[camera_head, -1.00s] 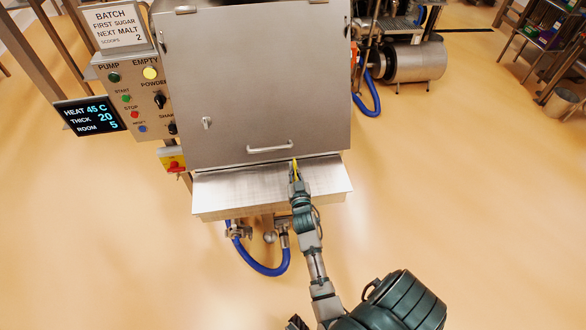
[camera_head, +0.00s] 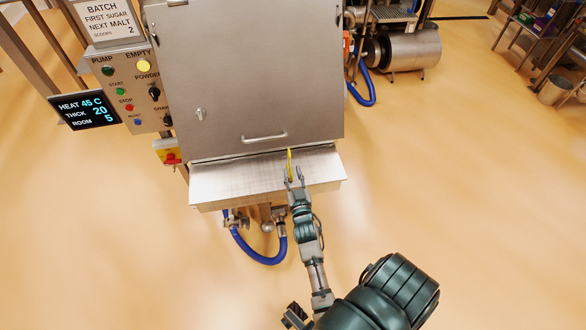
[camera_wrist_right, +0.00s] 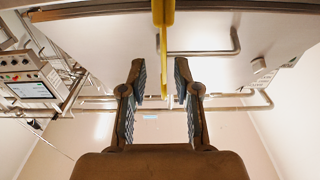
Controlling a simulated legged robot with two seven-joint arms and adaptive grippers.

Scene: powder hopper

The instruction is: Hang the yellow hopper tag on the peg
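The yellow hopper tag (camera_head: 289,164) shows as a narrow upright strip at the lower edge of the hopper's steel door, above the sloped tray. In the right wrist view the tag (camera_wrist_right: 163,40) is seen nearly edge-on at the top middle, between and beyond the fingertips. My right gripper (camera_head: 295,176) is open just in front of the tag. In the wrist view its two fingers (camera_wrist_right: 160,78) stand apart with a gap on each side of the tag. I cannot make out the peg or how the tag is held. My left gripper is not in view.
A control panel (camera_head: 130,88) stands left.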

